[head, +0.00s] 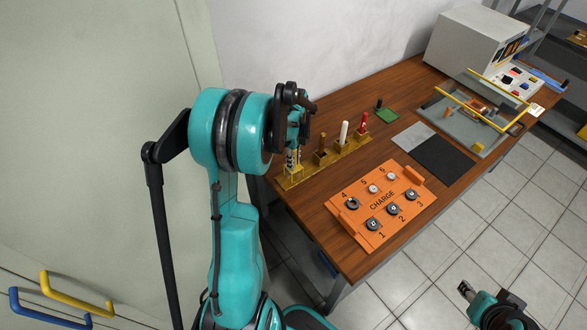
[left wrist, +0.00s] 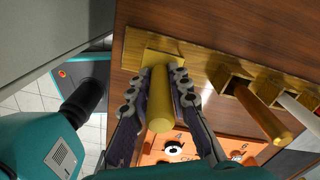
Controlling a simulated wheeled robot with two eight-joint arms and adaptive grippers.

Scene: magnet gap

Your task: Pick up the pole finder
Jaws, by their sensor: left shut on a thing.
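A yellow-handled tool (left wrist: 160,105) stands in the leftmost holder of a brass-coloured rack (head: 315,167), at the left end of the table. No label shows, but it appears to be the pole finder. My left gripper (head: 293,140) is over that end of the rack; in the left wrist view its two fingers (left wrist: 158,82) are shut on either side of the yellow handle. The tool's lower end is hidden in or behind its yellow holder (left wrist: 160,58). My right gripper (head: 464,289) is low at the bottom right, away from the table; its jaws are too small to read.
Brown (head: 323,141), white (head: 343,133) and red (head: 364,122) tools stand in the rack to the right. An orange charge board (head: 378,226) with numbered round pieces lies in front. A dark mat (head: 443,160), a yellow-railed fixture (head: 465,127) and a grey machine (head: 468,45) are further right.

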